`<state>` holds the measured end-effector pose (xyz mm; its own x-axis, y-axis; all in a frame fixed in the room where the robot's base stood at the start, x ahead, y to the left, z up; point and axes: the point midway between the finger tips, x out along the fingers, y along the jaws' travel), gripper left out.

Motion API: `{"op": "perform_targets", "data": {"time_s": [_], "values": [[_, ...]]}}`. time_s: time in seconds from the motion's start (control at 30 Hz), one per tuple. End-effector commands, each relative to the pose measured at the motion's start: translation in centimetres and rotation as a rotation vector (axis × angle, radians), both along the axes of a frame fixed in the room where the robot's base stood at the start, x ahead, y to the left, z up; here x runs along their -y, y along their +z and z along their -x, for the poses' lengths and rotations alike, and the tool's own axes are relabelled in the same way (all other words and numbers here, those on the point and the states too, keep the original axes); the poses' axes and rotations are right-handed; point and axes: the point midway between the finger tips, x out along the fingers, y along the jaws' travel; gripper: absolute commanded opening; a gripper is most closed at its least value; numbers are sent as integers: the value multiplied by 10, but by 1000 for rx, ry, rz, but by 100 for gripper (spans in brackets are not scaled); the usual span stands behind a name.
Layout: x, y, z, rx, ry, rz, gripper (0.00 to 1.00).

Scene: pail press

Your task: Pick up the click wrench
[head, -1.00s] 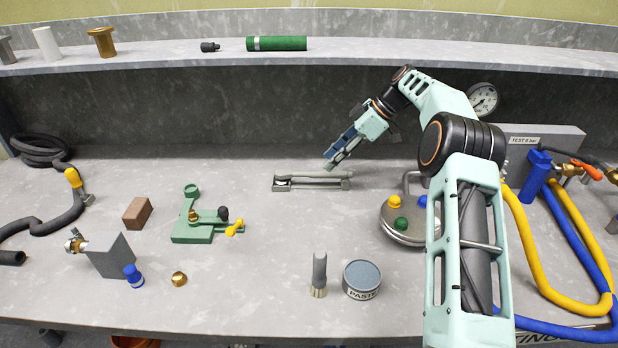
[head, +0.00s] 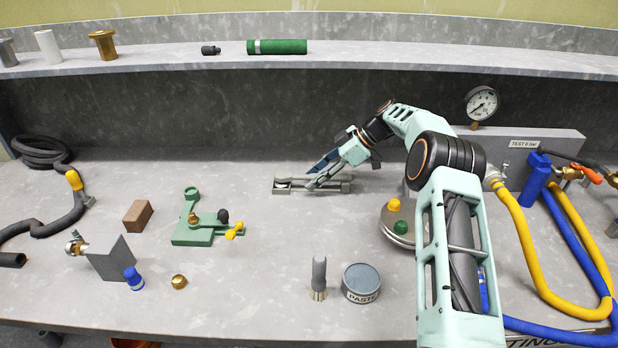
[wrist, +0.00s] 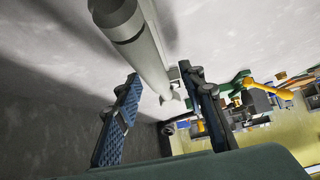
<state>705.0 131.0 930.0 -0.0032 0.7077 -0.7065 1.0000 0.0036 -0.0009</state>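The click wrench (head: 296,180) is a long grey tool lying on a low grey holder (head: 281,190) near the back middle of the bench. My gripper (head: 313,181) is down at the middle of the wrench in the head view. In the wrist view, the wrench (wrist: 146,45) runs lengthwise into the gap between the two blue-padded fingers of my gripper (wrist: 158,74). The fingers are spread, with visible gaps beside the wrench, so it is not clamped. My fingers hide part of the wrench in the head view.
A green fixture (head: 193,236) stands to the left. A round lidded pail (head: 394,229) with coloured knobs is close at right, partly behind my arm. A paste tin (head: 361,283) and brush (head: 319,279) stand in front. The shelf (head: 370,53) overhangs the back.

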Motion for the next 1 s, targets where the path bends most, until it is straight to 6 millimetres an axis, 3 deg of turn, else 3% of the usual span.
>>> {"op": "perform_targets", "data": {"time_s": [0.1, 0.37, 0.7, 1.0], "values": [[-12, -11, 1, 0, 1, 1, 37], [-15, -15, 0, 1, 0, 1, 37], [-15, -15, 0, 1, 0, 1, 0], [-15, -13, 0, 3, 0, -1, 0]]}}
